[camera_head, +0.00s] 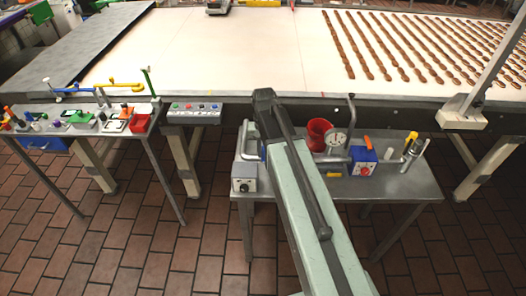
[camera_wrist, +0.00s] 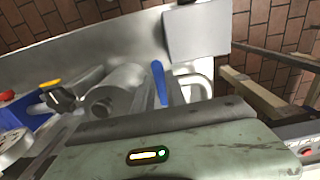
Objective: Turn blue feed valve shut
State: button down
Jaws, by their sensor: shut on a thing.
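The blue feed valve's handle (camera_wrist: 158,82) shows as a narrow blue lever in the wrist view, rising just beyond the dark front edge of my gripper (camera_wrist: 165,112). In the head view only a small blue patch (camera_head: 263,152) shows beside my arm, by the bent silver pipe (camera_head: 245,140). My gripper is shut on the handle, at the near end of it.
The small metal table (camera_head: 395,188) also bears a grey box with a knob (camera_head: 244,178), a red round part (camera_head: 318,134), a gauge (camera_head: 337,141) and a blue box with an orange lever (camera_head: 363,161). The conveyor (camera_head: 240,55) runs close behind.

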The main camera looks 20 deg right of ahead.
aim_at(264, 155)
jog(key=shift+w, duration=0.1)
jog(key=c, duration=1.4)
grip_release()
jog(key=shift+o, duration=0.2)
jog(key=shift+r, duration=0.1)
notch_tip(264, 155, up, 8)
jog(key=p, duration=0.7)
jog(key=shift+f+p, duration=0.2)
jog(key=shift+p, duration=0.2)
